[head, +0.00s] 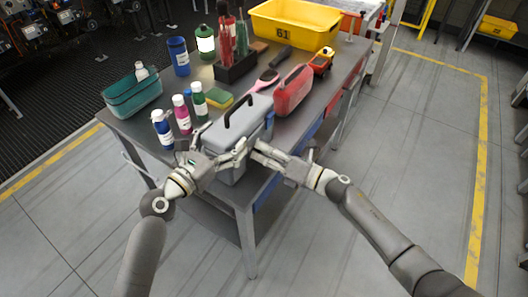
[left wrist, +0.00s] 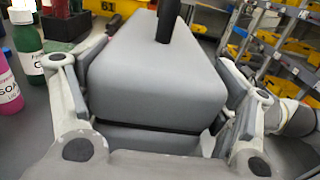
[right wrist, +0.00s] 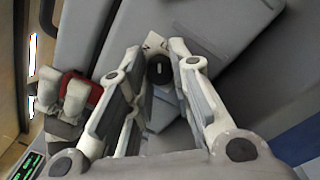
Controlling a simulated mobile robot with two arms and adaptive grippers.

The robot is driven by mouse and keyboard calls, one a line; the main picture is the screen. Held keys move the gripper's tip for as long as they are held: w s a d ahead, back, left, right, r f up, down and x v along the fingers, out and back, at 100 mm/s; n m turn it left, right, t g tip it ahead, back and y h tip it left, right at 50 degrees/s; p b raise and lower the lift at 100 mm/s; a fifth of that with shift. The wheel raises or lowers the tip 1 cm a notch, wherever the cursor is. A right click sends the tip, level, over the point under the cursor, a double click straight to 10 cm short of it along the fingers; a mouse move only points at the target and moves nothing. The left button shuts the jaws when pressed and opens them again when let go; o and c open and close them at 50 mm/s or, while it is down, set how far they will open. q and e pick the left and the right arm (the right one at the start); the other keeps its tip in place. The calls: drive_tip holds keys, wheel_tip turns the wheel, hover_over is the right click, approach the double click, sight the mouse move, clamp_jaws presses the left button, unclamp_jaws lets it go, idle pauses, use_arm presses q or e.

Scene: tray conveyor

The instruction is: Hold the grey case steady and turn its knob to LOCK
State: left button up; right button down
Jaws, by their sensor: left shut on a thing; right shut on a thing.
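The grey case (head: 238,122) with a black handle (head: 241,108) stands at the near end of the metal table. My left gripper (head: 217,152) is shut on the case; in the left wrist view its fingers lie along two opposite sides of the case (left wrist: 155,85). My right gripper (right wrist: 155,62) is at the case's near side. In the right wrist view its fingertips are around the dark round knob (right wrist: 159,70), which bears a small white mark. A pale label (right wrist: 154,42) lies beside the knob, partly hidden; its words are unreadable. The head view hides the knob.
Several bottles (head: 181,114) and a sponge (head: 219,98) stand left of the case. A red case (head: 293,91) and a pink brush (head: 264,80) lie just behind. A yellow bin (head: 289,37) is at the far end. Open floor lies right of the table.

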drive_tip(key=m, duration=0.7)
idle(0.6)
drive_tip(key=c, duration=1.3)
unclamp_jaws()
drive_tip(key=v, duration=1.2)
drive_tip(key=shift+s+f, duration=0.1)
